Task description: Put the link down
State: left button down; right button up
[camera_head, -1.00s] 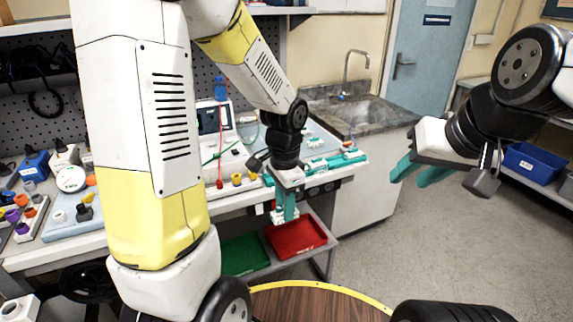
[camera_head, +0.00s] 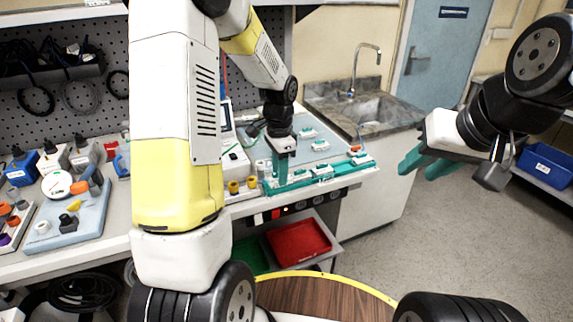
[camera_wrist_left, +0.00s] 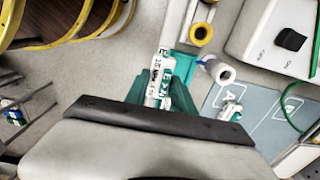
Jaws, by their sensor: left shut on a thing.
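My left gripper (camera_head: 282,172) is shut on a white and green link, which shows between the green fingers in the left wrist view (camera_wrist_left: 160,78). In the head view the gripper points down at the bench's front part, by a teal rail (camera_head: 300,182); the held link is mostly hidden there. I cannot tell whether the link touches anything. Similar white and green pieces (camera_head: 306,133) lie on the mat. My right gripper (camera_head: 428,165) is open and empty, away from the bench.
Yellow ringed parts (camera_head: 233,187) and a white device (camera_wrist_left: 278,38) stand near the left gripper. A red tray (camera_head: 298,243) sits on a lower shelf. A sink (camera_head: 372,108) is behind right. Caps and bottles crowd the bench's left part; the floor at right is clear.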

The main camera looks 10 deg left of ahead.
aim_at(277, 175)
pick_arm(q)
jog(key=w, duration=0.1)
jog(key=w+a, duration=0.1)
jog(key=w, duration=0.1)
jog(key=shift+w+a+f, duration=0.15)
jog(key=shift+a, duration=0.15)
jog(key=shift+f, duration=1.75)
jog(key=shift+f, duration=0.1)
jog(key=c, duration=1.1)
grip_release()
jog(key=shift+o, duration=0.2)
